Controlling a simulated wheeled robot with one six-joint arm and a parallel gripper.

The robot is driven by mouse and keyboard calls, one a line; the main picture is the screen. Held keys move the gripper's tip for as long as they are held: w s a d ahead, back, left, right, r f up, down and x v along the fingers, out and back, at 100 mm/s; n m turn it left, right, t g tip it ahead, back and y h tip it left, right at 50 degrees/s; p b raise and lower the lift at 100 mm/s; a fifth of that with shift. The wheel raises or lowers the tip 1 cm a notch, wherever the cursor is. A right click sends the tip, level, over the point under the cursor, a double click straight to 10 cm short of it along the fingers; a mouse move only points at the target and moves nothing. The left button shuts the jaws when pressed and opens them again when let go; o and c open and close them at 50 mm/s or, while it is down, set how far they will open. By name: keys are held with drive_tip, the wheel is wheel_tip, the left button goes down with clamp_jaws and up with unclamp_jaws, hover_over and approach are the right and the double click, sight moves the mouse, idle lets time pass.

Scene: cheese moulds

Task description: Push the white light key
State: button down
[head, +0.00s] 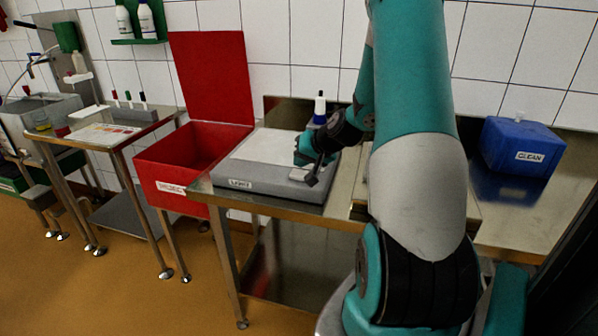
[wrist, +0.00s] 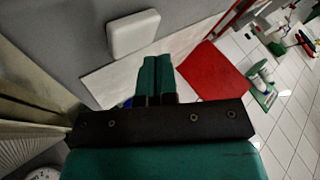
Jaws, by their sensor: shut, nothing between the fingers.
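The grey light box (head: 249,184) labelled LIGHT stands on the steel table, with a pale panel (head: 272,147) on top. The white light key (wrist: 134,34) is a rounded square on the box's grey surface in the wrist view. In the head view a small pale patch (head: 298,174) beside my gripper may be the key, partly hidden. My gripper (head: 313,180) is over the box's right part. In the wrist view its two green fingers (wrist: 155,60) are shut together and empty, their tips just below the key in the picture. I cannot tell whether they touch it.
A red bin (head: 172,197) with its lid raised stands left of the box. A bottle with a dark cap (head: 319,105) stands behind my gripper. A blue CLEAN box (head: 518,148) is on the right. Another steel table (head: 103,133) stands further left.

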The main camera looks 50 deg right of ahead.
sight(301, 172)
wheel_tip(301, 172, up, 6)
drive_tip(key=p, duration=0.4)
idle(0.3)
idle(0.4)
drive_tip(key=a+r+n+g+y, duration=0.2)
drive_tip(key=a+r+n, duration=0.2)
drive_tip(key=a, duration=1)
drive_tip(key=a+r+n+g+y, duration=0.2)
drive_tip(key=a+r+n+y, duration=0.15)
drive_tip(key=a, duration=0.95)
drive_tip(key=s+a+r+n+g, duration=0.2)
drive_tip(key=s+a+n, duration=0.2)
drive_tip(key=s+a, duration=0.3)
drive_tip(key=s+a+r+n+g, duration=0.2)
drive_tip(key=s+a+n, duration=0.2)
drive_tip(key=s+a, duration=0.4)
drive_tip(key=s, duration=0.3)
drive_tip(key=shift+s+g+h, duration=0.35)
drive_tip(key=shift+s+g, duration=0.05)
drive_tip(key=shift+r+n, duration=0.1)
drive_tip(key=shift+n, duration=0.15)
